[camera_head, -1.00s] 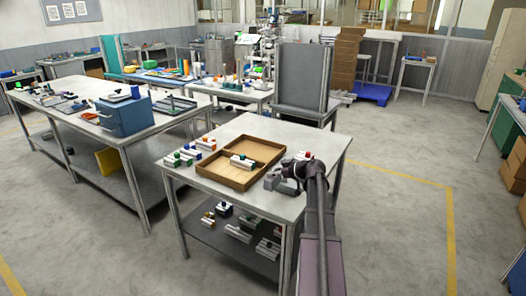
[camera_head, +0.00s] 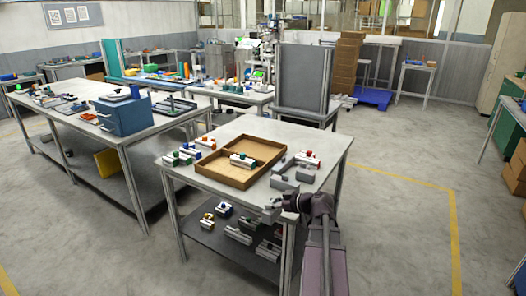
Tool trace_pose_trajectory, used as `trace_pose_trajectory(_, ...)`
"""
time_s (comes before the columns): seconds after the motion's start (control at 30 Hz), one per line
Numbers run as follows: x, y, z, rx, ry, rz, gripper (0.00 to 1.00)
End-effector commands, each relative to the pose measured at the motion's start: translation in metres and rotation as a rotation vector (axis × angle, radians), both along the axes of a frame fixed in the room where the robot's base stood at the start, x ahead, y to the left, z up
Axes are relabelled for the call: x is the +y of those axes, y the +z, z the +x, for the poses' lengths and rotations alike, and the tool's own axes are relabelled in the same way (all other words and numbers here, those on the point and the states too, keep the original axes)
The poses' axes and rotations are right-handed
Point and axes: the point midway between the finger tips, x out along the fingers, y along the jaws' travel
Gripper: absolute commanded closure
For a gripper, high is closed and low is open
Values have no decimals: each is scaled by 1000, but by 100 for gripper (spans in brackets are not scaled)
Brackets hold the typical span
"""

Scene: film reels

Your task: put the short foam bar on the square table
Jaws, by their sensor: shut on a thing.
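My gripper (camera_head: 276,205) is at the front edge of the near table (camera_head: 222,186), pointing left. It is shut on a small light-grey piece (camera_head: 269,214), which looks like the short foam bar; it is too small to be sure. The fingers partly hide the piece, and I cannot tell whether it touches the table edge. The near table has a light top and a lower shelf. A smaller table (camera_head: 417,66) stands far back on the right. I cannot tell for certain which is the square table.
A wooden tray (camera_head: 228,180) with a block inside sits mid-table. Grey angular pieces (camera_head: 285,181) and a red-topped block (camera_head: 307,158) lie right of it. Several coloured-top blocks (camera_head: 180,155) stand left. A long bench (camera_head: 140,130) is at left; open floor (camera_head: 400,215) is at right.

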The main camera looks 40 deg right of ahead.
Motion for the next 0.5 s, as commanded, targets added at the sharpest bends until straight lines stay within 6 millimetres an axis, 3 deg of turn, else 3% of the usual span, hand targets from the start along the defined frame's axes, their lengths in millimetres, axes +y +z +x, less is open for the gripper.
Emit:
trace_pose_trajectory(0.27,-3,0,2,0,-1,0,88)
trace_pose_trajectory(0.5,-21,-3,22,0,-1,1,88)
